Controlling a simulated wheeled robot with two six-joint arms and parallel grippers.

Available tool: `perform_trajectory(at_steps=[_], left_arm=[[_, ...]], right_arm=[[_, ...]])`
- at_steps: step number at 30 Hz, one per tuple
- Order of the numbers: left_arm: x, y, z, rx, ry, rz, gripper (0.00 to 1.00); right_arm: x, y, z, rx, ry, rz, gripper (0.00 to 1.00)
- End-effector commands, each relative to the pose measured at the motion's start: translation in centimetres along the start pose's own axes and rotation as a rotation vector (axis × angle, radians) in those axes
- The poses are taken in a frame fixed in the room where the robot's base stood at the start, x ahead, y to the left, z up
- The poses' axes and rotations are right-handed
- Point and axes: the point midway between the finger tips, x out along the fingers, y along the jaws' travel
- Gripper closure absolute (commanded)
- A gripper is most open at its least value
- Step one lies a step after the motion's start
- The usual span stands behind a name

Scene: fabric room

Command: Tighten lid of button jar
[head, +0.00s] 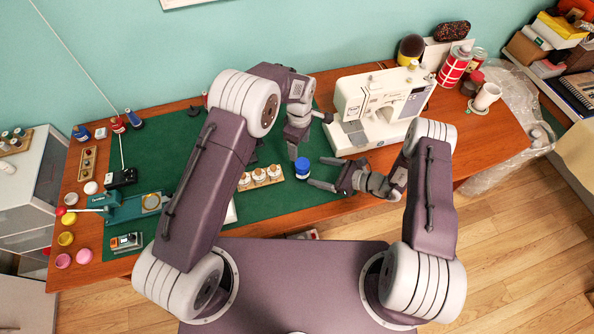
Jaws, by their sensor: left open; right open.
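A small jar with a blue lid (302,167) stands on the green mat (250,207) near the table's front edge; I take it for the button jar. How tightly the lid sits cannot be told. My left gripper (310,134) is open and empty, with its fingers just behind the jar in the picture. My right gripper (324,173) is open just right of the jar, its fingers pointing left towards it. Neither gripper is visibly touching the jar.
A rack of small white-topped jars (260,177) stands just left of the blue-lidded jar. A white sewing machine (380,105) stands behind right. A teal device (125,207), spools and coloured cups line the mat's left side.

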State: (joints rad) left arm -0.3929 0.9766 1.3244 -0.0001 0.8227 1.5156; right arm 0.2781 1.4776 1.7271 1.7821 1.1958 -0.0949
Motion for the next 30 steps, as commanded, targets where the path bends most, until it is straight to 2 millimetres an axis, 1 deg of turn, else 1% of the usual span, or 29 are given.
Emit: perform_trajectory(at_steps=[2, 4, 14, 17, 24, 27, 30], left_arm=[[0.1, -0.4, 0.7, 0.014, -0.001, -0.017, 0.35], [0.0, -0.5, 1.1, 0.023, -0.001, -0.019, 0.35], [0.1, -0.4, 1.1, 0.023, -0.001, -0.018, 0.35], [0.1, -0.4, 1.1, 0.023, -0.001, -0.018, 0.35], [0.1, -0.4, 1.1, 0.023, -0.001, -0.018, 0.35], [0.1, -0.4, 1.1, 0.023, -0.001, -0.018, 0.35], [0.1, -0.4, 1.1, 0.023, -0.001, -0.018, 0.35]], right_arm=[[-0.4, 0.6, -0.4, 0.028, 0.005, -0.001, 0.24], [-0.6, 0.5, -0.4, 0.034, 0.005, -0.006, 0.24], [-0.4, 0.5, -0.5, 0.031, 0.005, -0.005, 0.24], [0.7, 0.5, -0.5, 0.030, 0.006, -0.003, 0.24], [5.0, 0.6, -0.5, 0.028, 0.006, -0.001, 0.24], [6.5, 0.6, -0.5, 0.029, 0.005, -0.002, 0.24], [7.6, 0.4, -0.5, 0.029, 0.005, -0.004, 0.24]])
